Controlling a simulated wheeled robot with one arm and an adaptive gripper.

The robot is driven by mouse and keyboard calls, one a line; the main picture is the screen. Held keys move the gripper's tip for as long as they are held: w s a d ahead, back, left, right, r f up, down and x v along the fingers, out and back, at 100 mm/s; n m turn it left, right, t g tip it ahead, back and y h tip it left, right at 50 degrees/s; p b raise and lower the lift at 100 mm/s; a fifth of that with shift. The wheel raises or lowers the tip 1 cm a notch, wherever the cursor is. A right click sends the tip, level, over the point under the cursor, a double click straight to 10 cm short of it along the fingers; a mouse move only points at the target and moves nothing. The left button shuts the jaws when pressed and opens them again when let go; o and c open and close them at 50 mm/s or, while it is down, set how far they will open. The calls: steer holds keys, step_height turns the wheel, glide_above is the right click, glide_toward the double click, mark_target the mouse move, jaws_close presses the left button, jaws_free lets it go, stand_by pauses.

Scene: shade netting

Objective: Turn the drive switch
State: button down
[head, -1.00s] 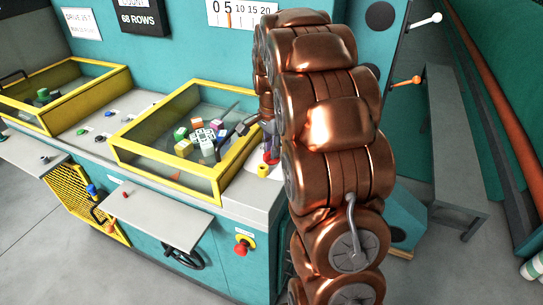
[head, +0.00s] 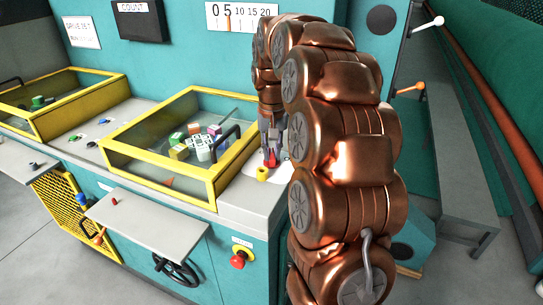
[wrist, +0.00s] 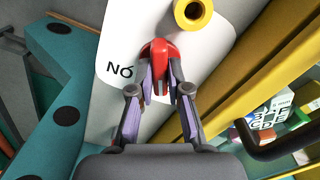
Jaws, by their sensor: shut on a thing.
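A red switch knob (wrist: 160,50) sits on a white plate (wrist: 120,30) marked "NÓ" in the wrist view. My gripper (wrist: 161,75) is shut on the knob, with its two fingers on either side of it. In the head view the knob (head: 270,158) shows as a small red spot on the right end of the machine top, below my gripper (head: 270,140). My copper arm hides the area right of it.
A yellow hollow post (wrist: 193,10) stands close to the knob. A yellow-framed clear cover (head: 150,165) with a dark handle (head: 226,135) lies to its left. A red stop button (head: 238,259) is on the front face. Levers (head: 425,24) stick out at right.

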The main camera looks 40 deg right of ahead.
mark_target(272, 154)
steer(key=shift+f+n+b, duration=0.1)
steer(key=shift+n+b, duration=0.3)
steer(key=shift+n, duration=1.2)
steer(key=c, duration=1.1)
jaws_free()
steer(key=shift+r, duration=6.1)
